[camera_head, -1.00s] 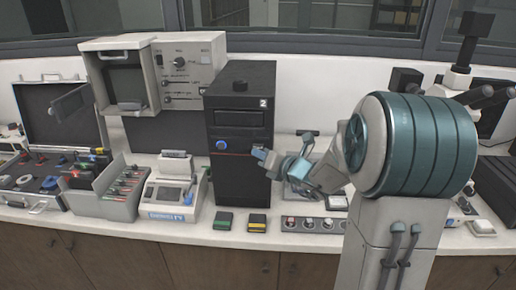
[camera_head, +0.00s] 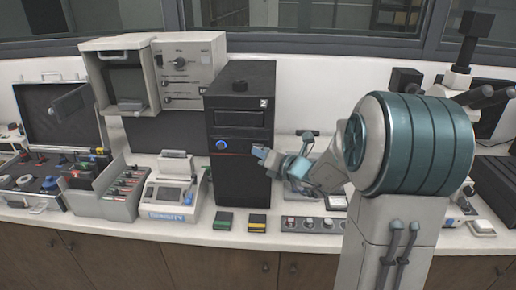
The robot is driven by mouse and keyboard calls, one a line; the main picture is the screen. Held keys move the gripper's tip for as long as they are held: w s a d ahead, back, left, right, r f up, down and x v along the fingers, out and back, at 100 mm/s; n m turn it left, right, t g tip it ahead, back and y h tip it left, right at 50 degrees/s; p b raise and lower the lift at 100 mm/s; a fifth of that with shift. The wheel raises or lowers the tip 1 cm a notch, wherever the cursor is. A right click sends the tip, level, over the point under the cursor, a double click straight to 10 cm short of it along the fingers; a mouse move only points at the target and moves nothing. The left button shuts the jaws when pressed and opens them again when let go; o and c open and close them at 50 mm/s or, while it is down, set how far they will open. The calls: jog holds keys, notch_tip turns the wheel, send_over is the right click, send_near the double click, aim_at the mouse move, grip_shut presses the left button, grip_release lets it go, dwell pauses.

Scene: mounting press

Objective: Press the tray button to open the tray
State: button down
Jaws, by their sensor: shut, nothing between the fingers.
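The black tower unit (camera_head: 240,90), marked 2, stands upright on the counter in the middle. Its upper front has a wide slot panel, seemingly the tray front (camera_head: 239,118), which looks closed. A round blue button (camera_head: 221,145) sits below the panel at the left of the front. My gripper (camera_head: 260,153) is at the right of the tower's front, at about the height of the blue button and right of it. It is shut and empty. I cannot tell whether its tip touches the tower. Any small button behind the fingertips is hidden.
A white device (camera_head: 170,195) stands left of the tower, and a grey tool holder (camera_head: 103,195) is farther left. Small green (camera_head: 224,220) and yellow (camera_head: 257,223) blocks lie in front. A row of knobs (camera_head: 310,224) is at the right. A microscope (camera_head: 462,75) stands far right.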

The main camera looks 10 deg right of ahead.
jog(key=shift+w, duration=0.15)
jog(key=shift+w+d, duration=0.2)
jog(key=shift+w, duration=0.15)
dwell(0.7)
jog(key=shift+s, duration=0.1)
jog(key=shift+s+a, duration=0.25)
jog(key=shift+s, duration=0.4)
jog(key=shift+s+a+b, duration=0.15)
jog(key=shift+s+a, duration=0.1)
jog(key=shift+s, duration=0.55)
jog(key=shift+s+a+b, duration=0.2)
jog(key=shift+s+a, duration=0.1)
jog(key=shift+s, duration=0.5)
jog(key=shift+s+a+b, duration=0.15)
jog(key=shift+s+a, duration=0.1)
jog(key=shift+s, duration=0.55)
